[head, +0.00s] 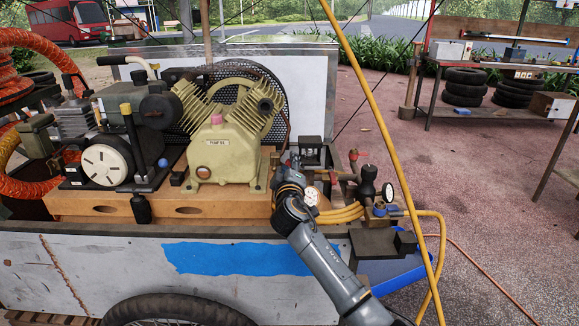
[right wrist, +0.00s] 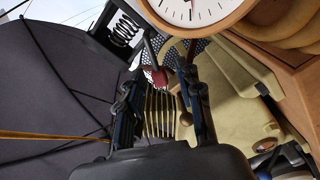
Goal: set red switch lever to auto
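My right gripper (head: 291,168) reaches in beside the tan compressor pump, near a small black box (head: 311,152). In the right wrist view my right gripper (right wrist: 168,66) has its two dark fingers apart. A small red piece (right wrist: 158,78), which looks like the switch lever, shows between them near the tips. A gap shows on its right side; I cannot tell whether the left finger touches it. In the head view my gripper and arm hide this spot, and the lever's setting cannot be read. My left gripper is not in view.
A white-faced gauge (right wrist: 194,8) is close to the fingertips. To the right are red-handled valves (head: 354,156), another gauge (head: 388,192) and yellow hoses (head: 340,214). The tan pump (head: 222,145) stands close on the left. A yellow line (head: 372,100) crosses in front.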

